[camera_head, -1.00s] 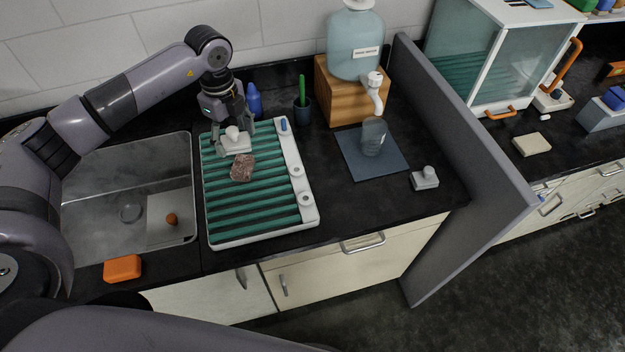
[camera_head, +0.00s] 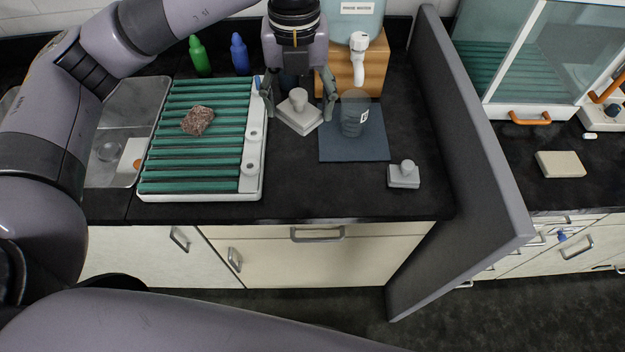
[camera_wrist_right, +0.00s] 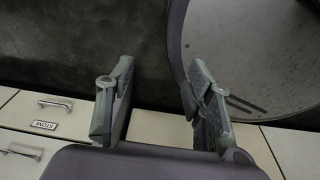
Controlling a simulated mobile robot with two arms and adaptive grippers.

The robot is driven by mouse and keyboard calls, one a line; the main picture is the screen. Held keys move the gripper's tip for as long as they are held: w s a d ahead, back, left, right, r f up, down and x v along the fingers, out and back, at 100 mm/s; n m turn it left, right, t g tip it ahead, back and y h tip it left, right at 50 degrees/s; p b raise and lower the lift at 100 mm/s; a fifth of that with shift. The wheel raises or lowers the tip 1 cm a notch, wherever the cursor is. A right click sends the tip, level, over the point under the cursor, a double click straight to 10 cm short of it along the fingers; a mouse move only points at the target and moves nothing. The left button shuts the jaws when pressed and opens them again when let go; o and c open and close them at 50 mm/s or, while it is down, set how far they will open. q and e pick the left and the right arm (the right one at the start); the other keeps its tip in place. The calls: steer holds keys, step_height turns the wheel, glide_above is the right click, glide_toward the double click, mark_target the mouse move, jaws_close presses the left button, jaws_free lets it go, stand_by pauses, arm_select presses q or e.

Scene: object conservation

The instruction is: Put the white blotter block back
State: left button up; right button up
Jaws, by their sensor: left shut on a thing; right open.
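My left gripper (camera_head: 298,104) is shut on a white blotter block (camera_head: 300,121) with a round knob on top. It holds the block between the ribbed rack and the blue mat; I cannot tell whether the block touches the counter. A similar pale block with a knob (camera_head: 404,178) sits on the black counter, right of the mat's front corner. My right gripper (camera_wrist_right: 158,95) shows in the right wrist view. It is open and empty, with dark floor and cabinet fronts beyond it.
The green ribbed rack (camera_head: 254,170) bears a reddish-brown stone (camera_head: 197,121). A clear beaker (camera_head: 353,115) stands on the blue mat (camera_head: 350,150), close right of the left gripper. A wooden stand (camera_head: 372,75) is behind. A grey partition (camera_head: 465,140) bounds the counter's right side.

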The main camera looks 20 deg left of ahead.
arm_select(q)
step_height(320, 180, down, 6)
steer(key=p, duration=0.3)
glide_above(301, 181)
step_height(301, 181, down, 9)
steer(key=shift+r, duration=0.15)
steer(key=shift+f, duration=0.3)
step_height(301, 181, down, 4)
steer(key=shift+f+p, duration=0.1)
steer(key=shift+p, duration=0.6)
steer(key=shift+f, duration=0.15)
steer(key=o, duration=0.6)
steer(key=shift+f, duration=0.1)
steer(key=shift+c, duration=0.2)
steer(key=o, duration=0.5)
arm_select(e)
steer(key=r, duration=0.1)
steer(key=a+r, duration=0.1)
steer(key=s+r, duration=0.1)
steer(key=r, duration=0.1)
steer(key=shift+s+a, duration=0.1)
steer(key=shift+a, duration=0.2)
steer(key=shift+d, duration=0.1)
